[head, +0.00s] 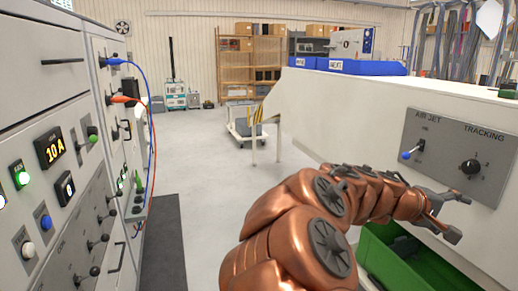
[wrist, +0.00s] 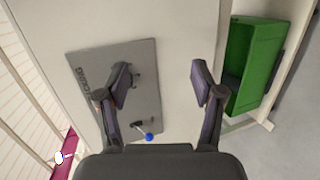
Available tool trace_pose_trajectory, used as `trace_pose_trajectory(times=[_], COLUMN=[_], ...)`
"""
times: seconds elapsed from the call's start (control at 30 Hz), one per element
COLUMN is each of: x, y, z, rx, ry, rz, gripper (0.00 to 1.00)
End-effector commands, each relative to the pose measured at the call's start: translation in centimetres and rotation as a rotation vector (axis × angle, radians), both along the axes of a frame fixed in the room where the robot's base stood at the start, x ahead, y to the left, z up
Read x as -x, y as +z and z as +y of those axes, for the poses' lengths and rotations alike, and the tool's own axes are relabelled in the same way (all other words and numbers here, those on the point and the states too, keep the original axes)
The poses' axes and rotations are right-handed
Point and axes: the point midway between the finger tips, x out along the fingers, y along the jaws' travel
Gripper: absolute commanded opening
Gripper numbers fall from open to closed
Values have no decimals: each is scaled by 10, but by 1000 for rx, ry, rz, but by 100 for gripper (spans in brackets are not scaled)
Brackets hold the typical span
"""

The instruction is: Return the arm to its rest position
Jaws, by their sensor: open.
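My copper-coloured arm reaches from the bottom middle to the right in the head view. My gripper (head: 455,217) is at its end, in front of the white machine wall (head: 345,118) and below the grey AIR JET and TRACKING panel (head: 455,150). In the wrist view my gripper (wrist: 160,82) has its two fingers wide apart with nothing between them. The panel (wrist: 140,65) lies behind the left finger there, with a blue-tipped lever (wrist: 149,137) near the finger's base. The lever (head: 406,155) also shows in the head view, apart from the gripper.
A green bin (head: 385,245) stands below my arm, against the white wall; it also shows in the wrist view (wrist: 262,50). A control cabinet (head: 40,95) with blue and orange cables lines the left. Open floor (head: 205,190) lies between, with a cart (head: 247,130) farther back.

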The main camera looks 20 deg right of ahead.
Motion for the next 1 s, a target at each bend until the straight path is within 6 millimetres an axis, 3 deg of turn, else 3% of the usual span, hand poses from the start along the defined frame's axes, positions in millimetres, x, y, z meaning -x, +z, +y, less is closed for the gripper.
trace_pose_trajectory(times=[0.17, 0.3, 0.5, 0.7, 0.9, 1.0], x=[28, 46, 73, 102, 136, 137], y=[-62, -114, -166, -186, -194, -173], z=[66, 134, 236, 313, 371, 372], rx=[-289, -539, -862, -1078, -1240, -1245], ry=[-61, -85, -83, -62, -39, -38], rz=[-128, -153, -99, -5, 111, 110], gripper=[67, 67, 67, 67, 67, 67])
